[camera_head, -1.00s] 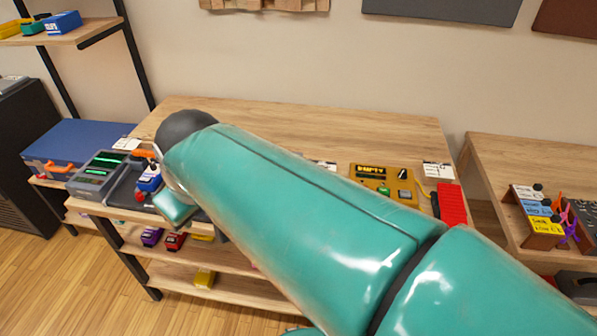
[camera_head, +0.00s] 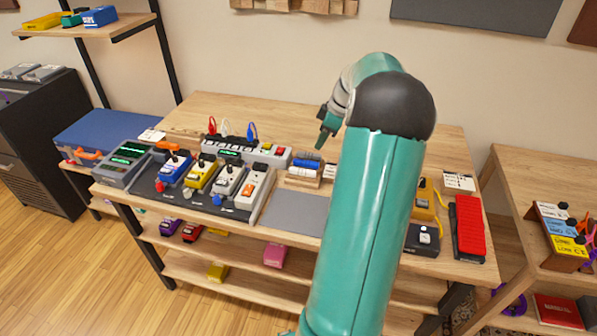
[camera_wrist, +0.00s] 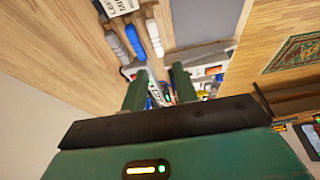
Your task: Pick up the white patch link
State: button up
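My gripper (camera_head: 327,130) hangs above the back middle of the workbench, fingers pointing down. The wrist view shows its two green fingers apart with a gap between them (camera_wrist: 160,85), and nothing appears held. A small rack (camera_head: 303,181) with blue rods stands on the bench below and left of the gripper. A white upright loop (camera_head: 224,128) stands between a red and a blue one on the grey box behind the pedals. I cannot tell which white piece is the patch link.
A pedalboard (camera_head: 150,184) with several pedals fills the bench's left front. A bare grey pad (camera_head: 295,213) lies in front of the rod rack. A red pedal (camera_head: 470,227) and a small black box (camera_head: 422,239) are at the right.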

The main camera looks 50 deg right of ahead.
jog(key=s+d, duration=0.1)
jog(key=d, duration=0.1)
send_over(307, 171)
jog(key=s+d, duration=0.2)
jog(key=s, duration=0.1)
jog(key=f, duration=0.8)
jog(key=shift+w+a+f, duration=0.15)
jog(key=shift+w+f, duration=0.05)
jog(key=shift+f, duration=0.15)
jog(key=shift+w+a+x, duration=0.1)
jog(key=shift+a+x, duration=0.05)
jog(key=shift+x, duration=1.2)
jog(key=shift+w+a+x, duration=0.15)
jog(key=shift+x, duration=1.2)
jog(key=shift+r, duration=0.15)
grip_shut()
